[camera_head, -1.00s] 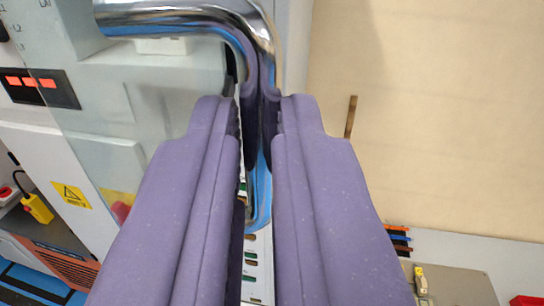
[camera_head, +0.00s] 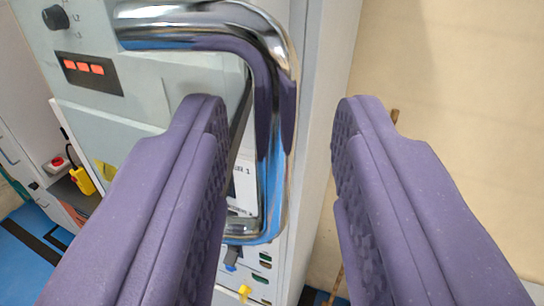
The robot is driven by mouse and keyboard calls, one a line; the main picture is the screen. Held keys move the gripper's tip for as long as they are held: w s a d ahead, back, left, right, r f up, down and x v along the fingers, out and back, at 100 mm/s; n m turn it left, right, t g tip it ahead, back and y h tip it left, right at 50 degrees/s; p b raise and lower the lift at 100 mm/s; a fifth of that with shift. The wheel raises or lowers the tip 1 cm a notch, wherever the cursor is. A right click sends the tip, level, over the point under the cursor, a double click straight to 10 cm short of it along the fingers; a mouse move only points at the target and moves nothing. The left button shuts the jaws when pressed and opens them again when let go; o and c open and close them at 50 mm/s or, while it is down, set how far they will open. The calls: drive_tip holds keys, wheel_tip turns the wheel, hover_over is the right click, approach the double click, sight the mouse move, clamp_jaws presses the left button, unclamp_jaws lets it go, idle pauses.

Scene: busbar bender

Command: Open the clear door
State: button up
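A chrome bar handle (camera_head: 272,130) stands in the middle of the view, with its top arm running left and its upright part running down. The clear door (camera_head: 140,105) seems to be the see-through panel left of the handle, in front of the grey machine face. It is hard to tell how far it stands open. My gripper (camera_head: 278,115) has two purple padded fingers, spread wide apart. The handle's upright part lies between them in the picture, with a gap on both sides. The left finger hides part of the panel and machine front.
The machine front carries a black knob (camera_head: 55,17) and a dark display with red digits (camera_head: 90,70). A yellow box (camera_head: 82,181) with a black cable is at the left. A plain beige wall (camera_head: 450,70) fills the right. Blue floor (camera_head: 30,235) shows at the lower left.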

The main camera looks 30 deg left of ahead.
drive_tip(key=shift+w+f, duration=0.15)
drive_tip(key=b+v, duration=0.2)
drive_tip(key=v, duration=0.5)
drive_tip(key=shift+s+d+b, duration=0.25)
drive_tip(key=shift+s+b, duration=0.05)
drive_tip(key=shift+s, duration=0.05)
